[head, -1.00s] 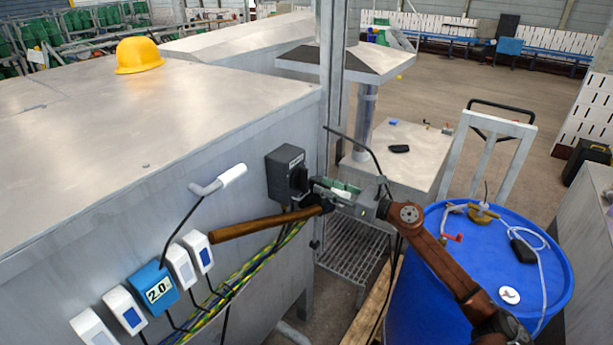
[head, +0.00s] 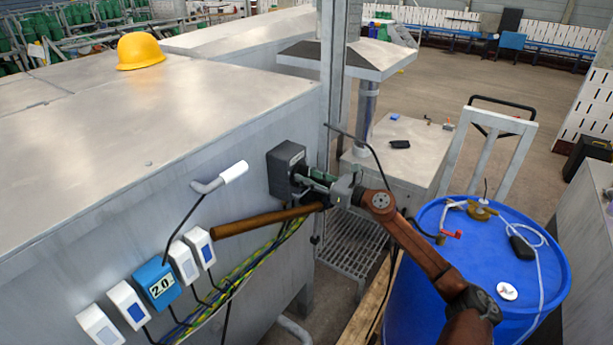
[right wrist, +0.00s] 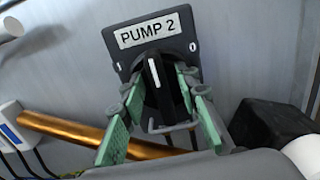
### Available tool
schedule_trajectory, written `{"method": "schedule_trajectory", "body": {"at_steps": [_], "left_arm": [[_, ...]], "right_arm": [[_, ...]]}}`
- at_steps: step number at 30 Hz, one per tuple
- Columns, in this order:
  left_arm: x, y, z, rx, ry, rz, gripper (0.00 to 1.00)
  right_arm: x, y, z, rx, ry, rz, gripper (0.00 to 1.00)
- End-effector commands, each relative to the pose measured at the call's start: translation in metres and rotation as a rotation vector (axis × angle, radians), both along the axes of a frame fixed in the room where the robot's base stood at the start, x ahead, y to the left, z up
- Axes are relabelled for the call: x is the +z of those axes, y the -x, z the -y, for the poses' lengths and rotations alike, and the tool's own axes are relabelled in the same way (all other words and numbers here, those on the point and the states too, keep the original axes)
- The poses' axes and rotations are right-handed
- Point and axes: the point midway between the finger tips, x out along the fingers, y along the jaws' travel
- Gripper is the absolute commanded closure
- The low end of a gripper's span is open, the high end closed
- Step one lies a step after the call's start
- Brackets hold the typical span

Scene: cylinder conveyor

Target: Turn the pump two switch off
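The pump two switch is a dark grey box (head: 287,165) on the side wall of the metal cabinet. In the right wrist view its label reads PUMP 2 (right wrist: 151,32). Its black knob (right wrist: 168,95) has a white line that points nearly straight up in that view. Small marks sit left and right above the knob. My right gripper (head: 306,180) is at the front of the switch. In the right wrist view its green-padded fingers (right wrist: 163,90) are spread, one on each side of the knob. Contact with the knob is not clear. My left gripper is not in view.
A brown pipe (head: 262,221) runs along the wall just below the switch. White boxes and a blue 2.0 display (head: 157,284) are lower left. A blue barrel (head: 420,290) stands at right, below my right arm. A yellow helmet (head: 139,50) lies on the cabinet top.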

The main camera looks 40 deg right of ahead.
Motion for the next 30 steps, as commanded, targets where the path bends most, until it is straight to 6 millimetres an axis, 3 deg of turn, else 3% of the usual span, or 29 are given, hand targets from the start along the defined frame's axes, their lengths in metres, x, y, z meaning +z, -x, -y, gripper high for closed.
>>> {"method": "schedule_trajectory", "body": {"at_steps": [12, 30], "left_arm": [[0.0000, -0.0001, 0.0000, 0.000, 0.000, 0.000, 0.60], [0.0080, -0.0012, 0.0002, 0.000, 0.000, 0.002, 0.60]], "right_arm": [[0.0001, 0.0004, 0.0004, -0.001, -0.001, 0.000, 1.00], [0.0015, 0.0002, 0.0015, -0.001, -0.098, -0.028, 1.00]]}}
